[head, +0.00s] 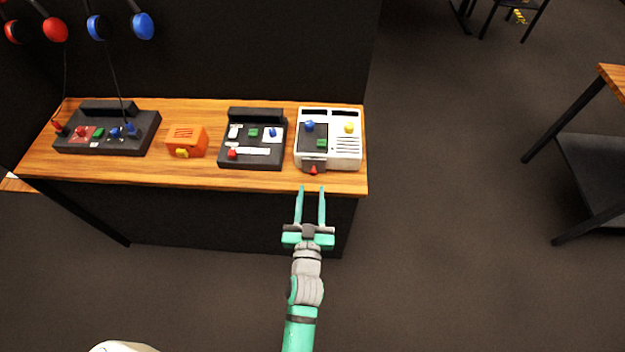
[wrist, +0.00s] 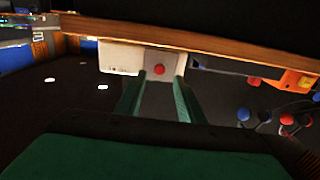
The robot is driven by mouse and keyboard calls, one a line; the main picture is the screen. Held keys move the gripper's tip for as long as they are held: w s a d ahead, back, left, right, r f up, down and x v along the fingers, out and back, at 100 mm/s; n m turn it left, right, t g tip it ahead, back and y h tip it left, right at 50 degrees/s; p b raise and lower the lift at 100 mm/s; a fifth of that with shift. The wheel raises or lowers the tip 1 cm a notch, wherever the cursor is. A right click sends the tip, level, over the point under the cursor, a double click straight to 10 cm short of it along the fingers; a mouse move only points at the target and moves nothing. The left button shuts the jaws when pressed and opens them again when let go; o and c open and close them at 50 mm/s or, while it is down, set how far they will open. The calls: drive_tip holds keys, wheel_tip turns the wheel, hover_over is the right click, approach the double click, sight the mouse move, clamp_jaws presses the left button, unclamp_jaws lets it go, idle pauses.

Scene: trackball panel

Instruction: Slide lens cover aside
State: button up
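A white panel (head: 347,155) with a dark inset stands at the right end of the wooden desk. It carries a blue ball (head: 309,126), a yellow ball (head: 349,128) and a green button (head: 321,143). A grey piece with a red knob (head: 314,170) is at its front edge; I cannot tell for certain that this is the lens cover. My gripper (head: 311,191) is open and empty, just in front of the desk edge and apart from the panel. In the wrist view, the red knob (wrist: 159,70) appears between the two fingers, beyond their tips.
The wooden desk (head: 213,177) also holds a dark panel (head: 253,160), an orange box (head: 187,134) and another dark console (head: 108,142) to the left. Headphones hang on the wall at upper left. Floor to the right is clear up to another table (head: 612,80).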

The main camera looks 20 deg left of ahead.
sight(313, 174)
drive_tip(key=shift+x, duration=2.45)
clamp_jaws()
